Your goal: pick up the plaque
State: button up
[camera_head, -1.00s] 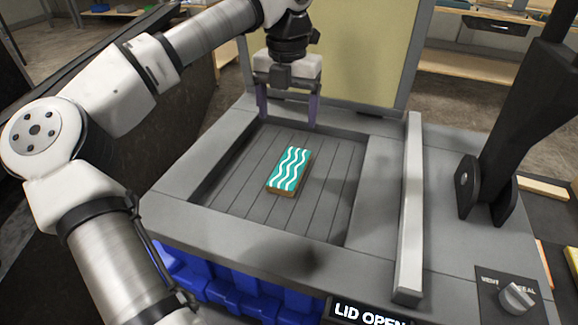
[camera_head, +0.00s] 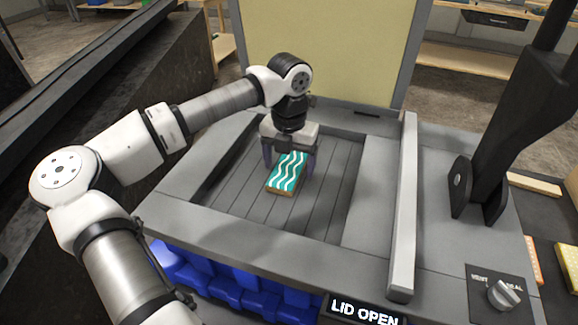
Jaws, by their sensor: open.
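The plaque (camera_head: 287,175) is a small teal block with white wavy lines and a brown edge. It lies flat on the slatted grey floor of the recessed bay (camera_head: 325,208). My gripper (camera_head: 288,166) points down over the far end of the plaque, with one dark finger on its left and one on its right. The fingers are apart. I cannot tell whether either finger touches the plaque. The gripper body hides part of the bay behind it.
The raised bay rim (camera_head: 250,232) surrounds the plaque. A pale bar (camera_head: 404,210) runs along the right side, with a black upright lever (camera_head: 505,130) beyond it. A cream panel (camera_head: 330,50) stands behind. A sign (camera_head: 364,311) reads "LID OPEN"; a knob (camera_head: 503,294) sits front right.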

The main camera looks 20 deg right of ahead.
aim_at(289, 167)
jog(key=c, duration=1.1)
notch_tip(289, 167, up, 20)
jog(key=shift+s+b, duration=0.1)
jog(key=shift+b, duration=1.1)
